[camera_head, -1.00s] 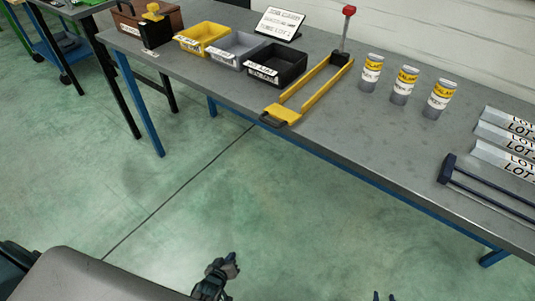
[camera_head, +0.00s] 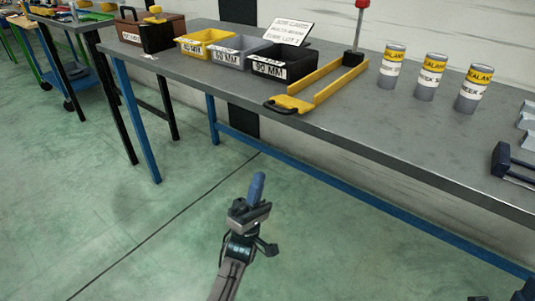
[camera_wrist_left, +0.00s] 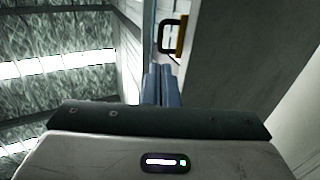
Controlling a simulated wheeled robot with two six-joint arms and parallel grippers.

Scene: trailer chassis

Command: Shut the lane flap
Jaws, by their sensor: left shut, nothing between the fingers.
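The yellow lane (camera_head: 330,82) lies on the grey bench between the black bin and the cans. Its yellow flap (camera_head: 293,103) lies flat at the lane's front end, with a black handle (camera_head: 280,109) at the bench's front edge. My left gripper (camera_head: 257,185) is shut and empty, in front of and below the bench edge, apart from the handle. In the left wrist view the shut blue fingers (camera_wrist_left: 162,84) point toward the black handle (camera_wrist_left: 166,36). A small part of what seems to be my right gripper (camera_head: 524,291) shows at the bottom right corner; its jaws are unclear.
Yellow, grey and black bins (camera_head: 282,65) stand left of the lane, with a sign (camera_head: 290,31) behind. A red-topped post (camera_head: 359,25) rises at the lane's far end. Three cans (camera_head: 430,77) stand to the right. The floor before the bench is clear.

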